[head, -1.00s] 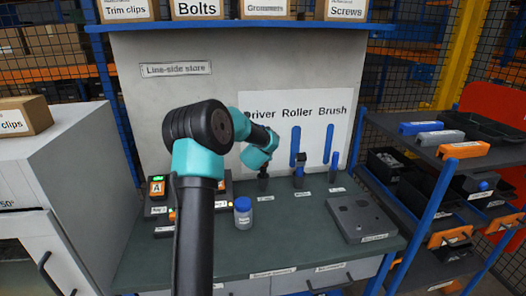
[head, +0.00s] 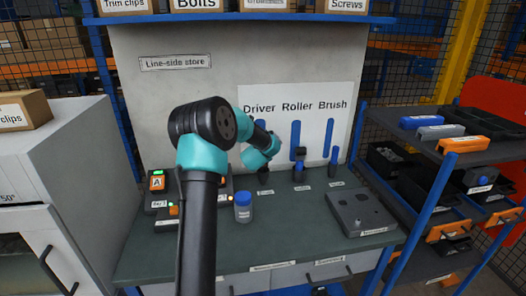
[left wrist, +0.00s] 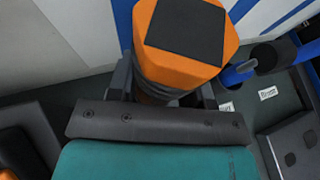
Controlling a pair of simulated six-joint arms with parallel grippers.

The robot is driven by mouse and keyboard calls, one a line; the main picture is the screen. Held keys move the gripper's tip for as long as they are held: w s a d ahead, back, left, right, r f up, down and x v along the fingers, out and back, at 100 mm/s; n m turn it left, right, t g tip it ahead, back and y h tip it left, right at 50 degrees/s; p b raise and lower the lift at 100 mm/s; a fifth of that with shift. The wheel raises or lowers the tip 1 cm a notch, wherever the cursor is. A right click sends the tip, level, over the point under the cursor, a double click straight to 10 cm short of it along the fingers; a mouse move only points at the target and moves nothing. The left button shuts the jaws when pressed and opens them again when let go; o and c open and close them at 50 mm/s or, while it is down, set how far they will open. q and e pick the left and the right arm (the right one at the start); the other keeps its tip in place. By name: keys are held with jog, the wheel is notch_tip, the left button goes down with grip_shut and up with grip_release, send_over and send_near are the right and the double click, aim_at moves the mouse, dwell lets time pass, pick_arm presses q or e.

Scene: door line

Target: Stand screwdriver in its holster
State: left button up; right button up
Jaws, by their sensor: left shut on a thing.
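My left gripper (left wrist: 165,88) is shut on the screwdriver (left wrist: 188,35), whose thick orange handle has a dark square on its end. The handle stands up between the fingers in the left wrist view. In the head view my left wrist hides the screwdriver. The dark driver holster (head: 264,175) shows just below that wrist, under the "Driver" sign. The gripper is above it, but I cannot tell whether the screwdriver's tip is inside it. My right gripper is not in view.
To the right stand the roller holder (head: 299,175) and the brush holder (head: 333,171), each with a blue-handled tool. A blue-capped jar (head: 243,208) and a grey block with holes (head: 361,214) are on the bench (head: 290,232). A back panel (head: 150,110) rises close behind.

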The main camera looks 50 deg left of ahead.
pick_arm(q)
jog(key=shift+f, duration=1.5)
jog(key=o, duration=1.4)
jog(key=shift+c, duration=0.2)
jog(key=shift+f, duration=0.15)
jog(key=v, duration=1.7)
jog(key=shift+s+d, duration=0.2)
jog(key=shift+d, duration=0.05)
